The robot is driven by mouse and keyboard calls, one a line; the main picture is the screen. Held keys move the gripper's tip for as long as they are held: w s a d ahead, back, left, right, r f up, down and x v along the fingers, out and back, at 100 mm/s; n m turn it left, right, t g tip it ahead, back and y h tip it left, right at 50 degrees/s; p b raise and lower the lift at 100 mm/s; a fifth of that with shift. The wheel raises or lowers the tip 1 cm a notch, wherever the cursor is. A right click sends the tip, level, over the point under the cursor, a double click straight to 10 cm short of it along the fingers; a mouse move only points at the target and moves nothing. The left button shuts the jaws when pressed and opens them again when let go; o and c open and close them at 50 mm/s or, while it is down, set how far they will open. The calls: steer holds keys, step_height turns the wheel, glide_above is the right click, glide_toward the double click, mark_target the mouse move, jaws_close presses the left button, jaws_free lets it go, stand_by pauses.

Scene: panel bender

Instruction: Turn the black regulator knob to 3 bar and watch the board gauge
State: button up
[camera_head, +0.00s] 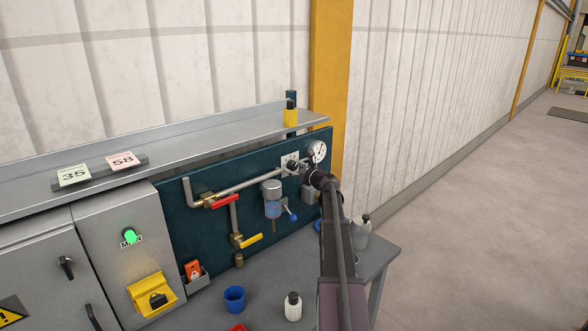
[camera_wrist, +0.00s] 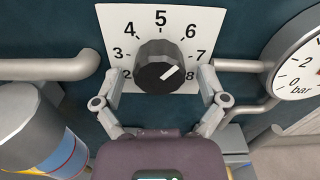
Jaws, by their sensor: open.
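The black regulator knob (camera_wrist: 158,66) sits on a white square dial plate (camera_wrist: 114,22) with numbers. Its white line points up and right, roughly between 6 and 7. My gripper (camera_wrist: 161,76) is open, with one finger on each side of the knob. Gaps show between the fingers and the knob. In the head view my gripper (camera_head: 313,178) is at the dial plate (camera_head: 290,159) and hides part of the knob. The board gauge (camera_wrist: 297,64) is cut off at the right of the wrist view. It shows whole in the head view (camera_head: 317,151), too small to read.
The teal board (camera_head: 185,235) carries pipes, a red-handled valve (camera_head: 224,202), a yellow-handled valve (camera_head: 252,239) and a filter bowl (camera_head: 272,209). A blue cup (camera_head: 234,299) and a white bottle (camera_head: 292,306) stand on the bench below.

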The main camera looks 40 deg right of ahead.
steer(key=c, duration=1.1)
steer(key=shift+c, duration=0.2)
steer(key=shift+n, duration=0.4)
steer(key=n, duration=0.5)
steer(key=shift+d+r, duration=0.1)
steer(key=shift+d, duration=0.05)
steer(key=n, duration=0.6)
steer(key=shift+d+r, duration=0.1)
steer(key=n, duration=0.6)
steer(key=shift+w+r+n+p, duration=0.1)
steer(key=shift+r+n+p, duration=0.05)
steer(key=shift+n+p, duration=0.2)
steer(key=n, duration=0.5)
steer(key=shift+r, duration=0.1)
steer(key=shift+n, duration=0.25)
